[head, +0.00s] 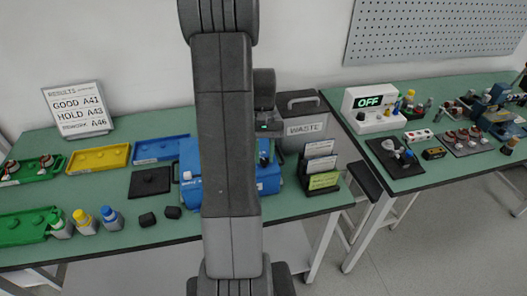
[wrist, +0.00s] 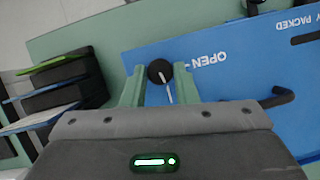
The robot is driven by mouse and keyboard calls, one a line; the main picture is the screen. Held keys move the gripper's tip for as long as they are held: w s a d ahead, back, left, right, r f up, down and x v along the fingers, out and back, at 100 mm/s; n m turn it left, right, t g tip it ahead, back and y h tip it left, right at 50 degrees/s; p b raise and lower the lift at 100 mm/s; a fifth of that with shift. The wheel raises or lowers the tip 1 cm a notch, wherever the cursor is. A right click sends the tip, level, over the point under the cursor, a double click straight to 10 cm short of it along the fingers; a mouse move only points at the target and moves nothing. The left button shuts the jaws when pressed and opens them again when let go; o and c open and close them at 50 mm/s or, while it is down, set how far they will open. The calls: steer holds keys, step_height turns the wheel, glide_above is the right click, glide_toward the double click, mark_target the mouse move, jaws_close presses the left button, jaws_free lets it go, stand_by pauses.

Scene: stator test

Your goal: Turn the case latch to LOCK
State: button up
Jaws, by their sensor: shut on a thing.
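The blue case (head: 188,180) lies on the green table in the head view, mostly behind my arm. In the wrist view the case (wrist: 225,85) fills the centre and right, with OPEN printed upside down on it. The latch, a black round knob (wrist: 157,69) with a pale pointer, sits just left of OPEN. The pointer runs toward the bottom of the wrist picture, away from the OPEN mark. My gripper (wrist: 159,80) has its pale green fingers on both sides of the latch, shut on it. No LOCK mark is seen; the gripper body hides part of the case.
A rack of cards (head: 322,170) stands just right of the case; it also shows at the left of the wrist view (wrist: 50,95). A grey WASTE bin (head: 303,125) stands behind. A black pad (head: 150,182) and small bottles (head: 85,220) lie left.

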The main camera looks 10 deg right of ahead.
steer(key=shift+d+m+y, duration=0.1)
steer(key=shift+m+y, duration=0.4)
steer(key=shift+m, duration=0.7)
steer(key=o, duration=1)
steer(key=v, duration=1.3)
steer(key=shift+d+r+b, duration=0.1)
steer(key=shift+r+b, duration=0.2)
steer(key=shift+r, duration=0.15)
steer(key=shift+f, duration=0.1)
steer(key=p+x, duration=0.1)
steer(key=x, duration=1.2)
steer(key=shift+f, duration=0.4)
steer(key=shift+r, duration=0.15)
